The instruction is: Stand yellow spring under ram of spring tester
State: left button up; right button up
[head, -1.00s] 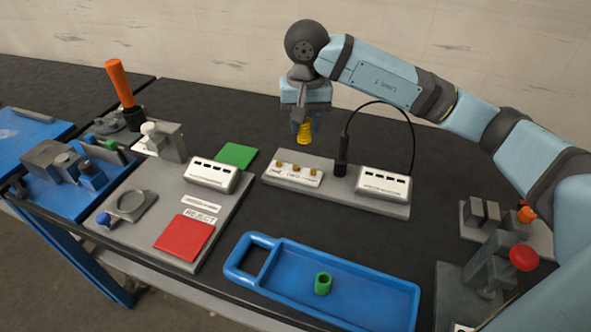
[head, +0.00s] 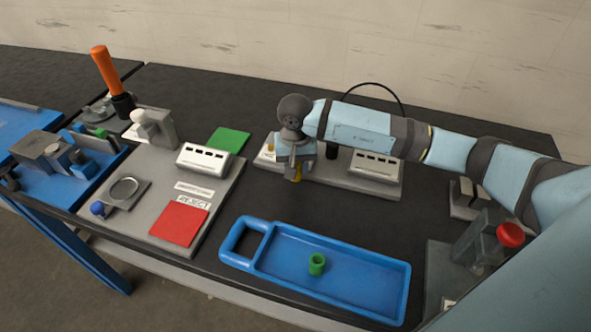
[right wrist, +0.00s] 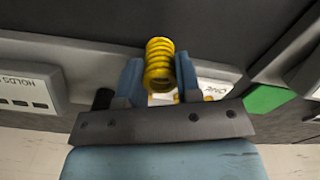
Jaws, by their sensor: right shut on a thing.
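The yellow spring (right wrist: 160,62) is a coil held between the two blue fingers of my right gripper (right wrist: 158,78), which is shut on it. In the head view, a bit of the spring (head: 298,176) shows below my right gripper (head: 297,168). They are above the bench, just in front of the grey base plate at the back middle. No ram stands out clearly; I cannot tell for certain which fixture is the spring tester. A grey upright fixture with a red knob (head: 510,234) stands at the right, partly hidden by my arm. My left gripper is not in view.
A blue tray (head: 262,268) with a green ring (head: 317,264) lies at the front. A grey plate (head: 138,199) at left carries a white display box (head: 203,160), a red pad (head: 179,224) and a green pad (head: 229,139). An orange handle (head: 106,68) rises behind.

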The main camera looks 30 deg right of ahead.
jog(key=shift+f, duration=1.05)
jog(key=shift+f, duration=0.25)
jog(key=o, duration=1)
jog(key=shift+r, duration=0.1)
